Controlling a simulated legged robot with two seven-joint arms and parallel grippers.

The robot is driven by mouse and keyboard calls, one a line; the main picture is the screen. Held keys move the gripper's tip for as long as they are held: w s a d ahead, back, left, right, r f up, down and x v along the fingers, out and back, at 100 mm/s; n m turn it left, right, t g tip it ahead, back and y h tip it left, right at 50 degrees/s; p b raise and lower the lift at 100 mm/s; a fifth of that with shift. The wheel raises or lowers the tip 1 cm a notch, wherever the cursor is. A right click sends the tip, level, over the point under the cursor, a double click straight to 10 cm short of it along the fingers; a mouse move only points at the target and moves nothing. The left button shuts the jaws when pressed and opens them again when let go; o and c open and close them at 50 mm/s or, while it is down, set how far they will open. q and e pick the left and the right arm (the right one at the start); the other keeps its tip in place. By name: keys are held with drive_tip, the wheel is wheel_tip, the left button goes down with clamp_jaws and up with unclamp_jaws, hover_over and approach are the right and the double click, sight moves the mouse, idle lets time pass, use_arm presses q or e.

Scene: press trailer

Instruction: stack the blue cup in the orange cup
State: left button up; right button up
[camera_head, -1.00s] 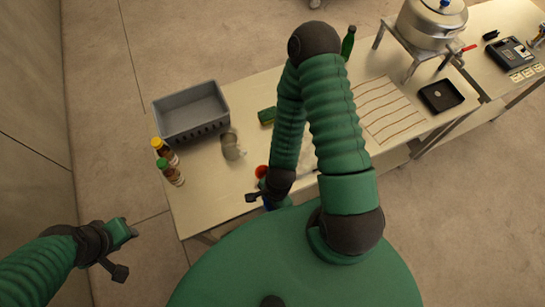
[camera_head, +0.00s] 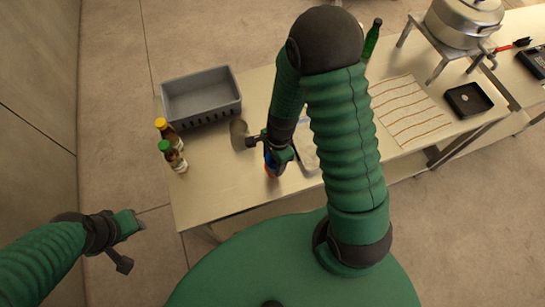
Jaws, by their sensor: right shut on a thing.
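My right gripper (camera_head: 279,154) is over the table near its front edge, shut on the blue cup (camera_head: 267,157), which shows only as a small blue strip beside the fingers. The orange cup (camera_head: 271,173) shows as a small patch just below the blue in the picture. The gripper hides most of both cups, so I cannot tell whether the blue one is inside, above or beside the orange one. My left gripper (camera_head: 131,222) is off the table at the left, empty; its finger gap is not clear.
A grey basket (camera_head: 203,112) stands at the back left of the table (camera_head: 215,190), with two bottles (camera_head: 172,150) in front. A grey mug (camera_head: 238,133) is close left of my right gripper. A striped cloth (camera_head: 410,110), black tray (camera_head: 468,99) and pot (camera_head: 462,22) are right.

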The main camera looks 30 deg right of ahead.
sight(272, 160)
drive_tip(key=shift+w+d+f+p, duration=0.1)
drive_tip(key=shift+w+d+p, duration=0.15)
drive_tip(key=shift+w, duration=0.4)
drive_tip(key=shift+w+d+p, duration=0.1)
drive_tip(key=shift+w+d, duration=0.2)
drive_tip(key=shift+w, duration=0.3)
wheel_tip(272, 160, down, 3)
drive_tip(key=shift+f+p, duration=0.15)
drive_tip(key=shift+p, duration=0.45)
drive_tip(key=shift+d+f, duration=0.1)
drive_tip(key=shift+f, duration=0.15)
drive_tip(key=shift+f+b, duration=0.55)
drive_tip(key=shift+f, duration=0.05)
drive_tip(key=o, duration=1.3)
drive_tip(key=shift+o, duration=0.2)
drive_tip(key=shift+r, duration=0.1)
